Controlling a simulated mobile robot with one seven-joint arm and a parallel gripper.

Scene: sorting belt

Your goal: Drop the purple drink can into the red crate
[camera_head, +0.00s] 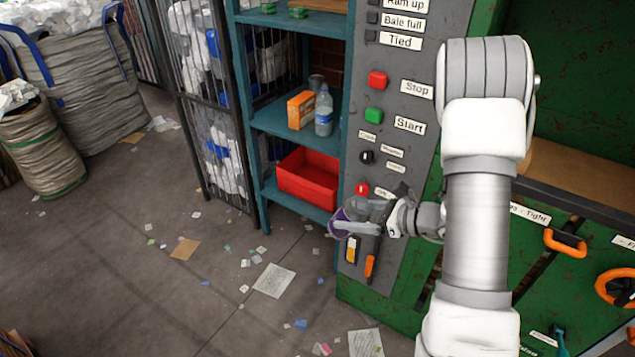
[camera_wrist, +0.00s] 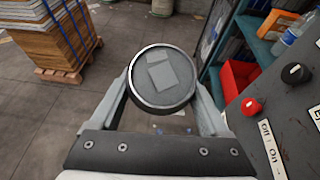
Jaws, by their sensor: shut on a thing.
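My gripper (camera_head: 352,222) is shut on the purple drink can (camera_head: 338,223), in front of the grey control panel. In the wrist view the can (camera_wrist: 162,78) shows its round grey end between the two fingers, and little of its side shows. The red crate (camera_head: 308,180) sits on a low shelf of the teal rack, up and left of my gripper in the head view. It also shows at the right in the wrist view (camera_wrist: 238,78). The can is outside the crate and apart from it.
The teal shelf unit (camera_head: 268,122) holds an orange box (camera_head: 301,110) and a plastic bottle (camera_head: 324,111) above the crate. The control panel (camera_head: 402,144) with buttons stands close to my gripper. A loaded pallet (camera_wrist: 65,75) is farther off. The littered floor is otherwise open.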

